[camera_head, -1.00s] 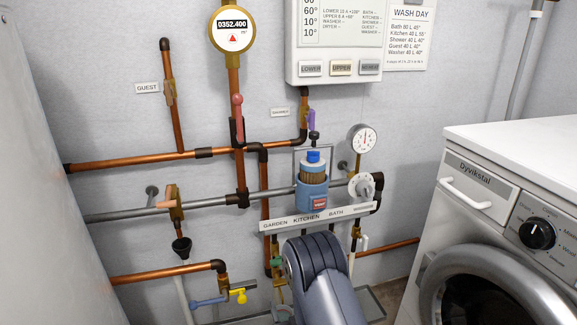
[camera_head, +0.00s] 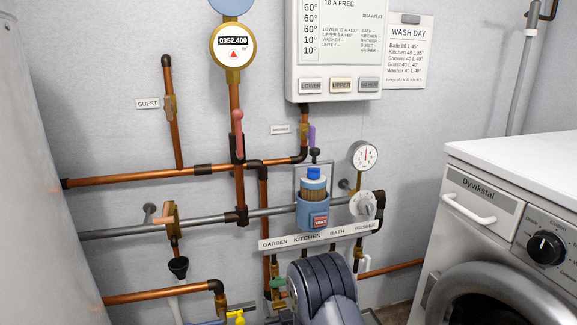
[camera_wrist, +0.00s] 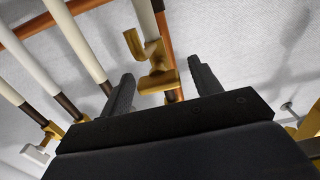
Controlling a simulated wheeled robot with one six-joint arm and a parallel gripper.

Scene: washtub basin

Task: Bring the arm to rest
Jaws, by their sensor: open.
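My gripper (camera_wrist: 160,65) shows in the wrist view with its two dark fingers apart. A brass tap fitting (camera_wrist: 158,80) on a pipe is seen between and beyond the fingers; I cannot tell whether they touch it. No object is held. In the head view my grey-blue arm rises at the bottom middle, in front of the lower pipework. My gripper is hidden there.
Copper pipes (camera_head: 130,178) and a grey pipe (camera_head: 120,232) run along the wall. A blue filter housing (camera_head: 312,212) and a pressure gauge (camera_head: 363,155) stand above my arm. A washing machine (camera_head: 470,240) is at right. A yellow-handled tap (camera_head: 236,317) is low left.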

